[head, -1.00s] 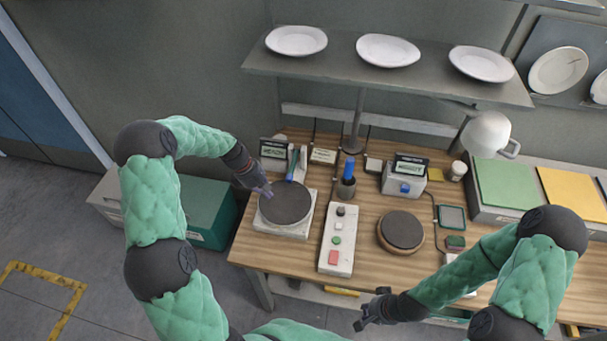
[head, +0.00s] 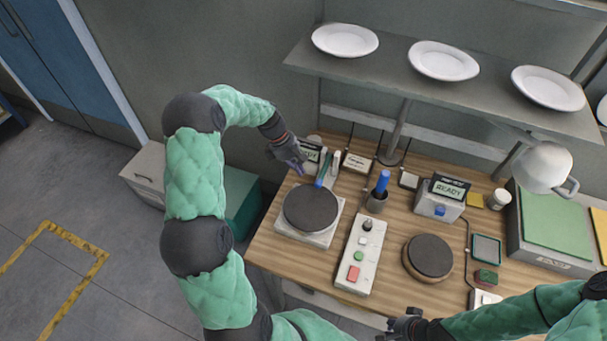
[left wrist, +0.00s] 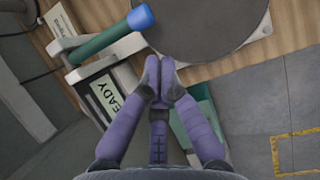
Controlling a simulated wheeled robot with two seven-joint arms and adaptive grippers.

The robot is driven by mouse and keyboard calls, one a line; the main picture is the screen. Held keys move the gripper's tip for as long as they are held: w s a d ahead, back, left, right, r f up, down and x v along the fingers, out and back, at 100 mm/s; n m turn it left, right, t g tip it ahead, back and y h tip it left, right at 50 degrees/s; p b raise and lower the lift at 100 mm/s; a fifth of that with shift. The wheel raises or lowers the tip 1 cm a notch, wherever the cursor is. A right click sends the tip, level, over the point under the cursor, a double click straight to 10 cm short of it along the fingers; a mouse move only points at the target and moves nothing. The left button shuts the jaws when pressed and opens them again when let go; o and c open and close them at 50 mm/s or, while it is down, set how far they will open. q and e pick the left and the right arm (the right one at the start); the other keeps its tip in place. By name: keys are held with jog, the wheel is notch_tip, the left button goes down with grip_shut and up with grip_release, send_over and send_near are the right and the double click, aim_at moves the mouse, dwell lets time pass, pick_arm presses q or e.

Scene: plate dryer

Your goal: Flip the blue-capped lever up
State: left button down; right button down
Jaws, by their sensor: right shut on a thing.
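The lever (head: 325,168), a teal rod with a blue cap (head: 319,183), stands beside the back left of the dark round plate (head: 310,207) on its white base. In the left wrist view the lever (left wrist: 103,37) slants, its blue cap (left wrist: 140,17) by the plate's rim. My left gripper (head: 298,166) is left of the lever, in front of a READY display (head: 311,151). In the left wrist view its fingertips (left wrist: 160,78) meet with nothing visible between them, apart from the lever. My right gripper (head: 405,327) is low at the table's front edge; what it grips cannot be made out.
A white button box (head: 359,257), a blue-handled item in a dark cup (head: 378,192), a second round plate (head: 430,257) and another READY box (head: 440,199) stand on the wooden table. A shelf (head: 400,75) with white plates hangs above.

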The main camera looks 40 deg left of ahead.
aim_at(313, 191)
pick_arm(q)
jog(key=x, duration=0.9)
jog(key=shift+r, duration=0.2)
